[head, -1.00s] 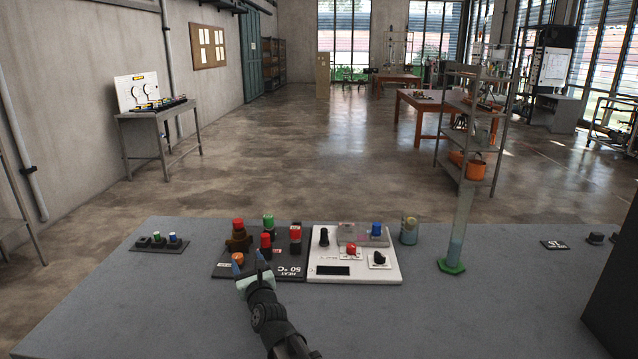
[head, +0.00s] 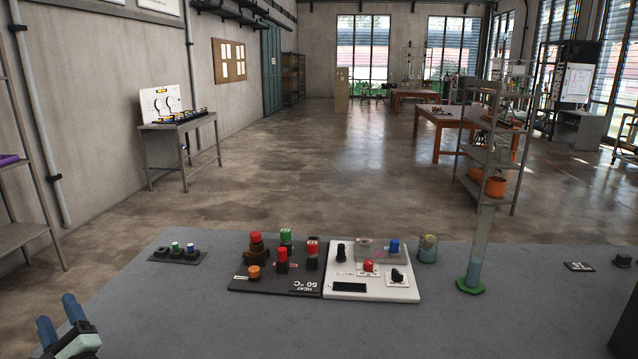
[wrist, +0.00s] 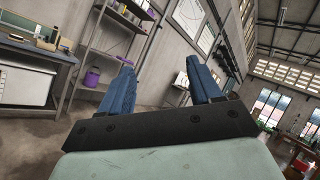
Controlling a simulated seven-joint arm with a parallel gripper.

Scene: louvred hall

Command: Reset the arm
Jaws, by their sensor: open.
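My gripper (head: 60,325) is at the lower left corner of the head view, over the left part of the grey bench (head: 210,310). Its two blue fingers stand apart with nothing between them. In the wrist view the open fingers (wrist: 160,88) point out into the room, toward shelving and the wall. The rest of my arm is out of the head view.
A dark block (head: 625,320) is at the right edge.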

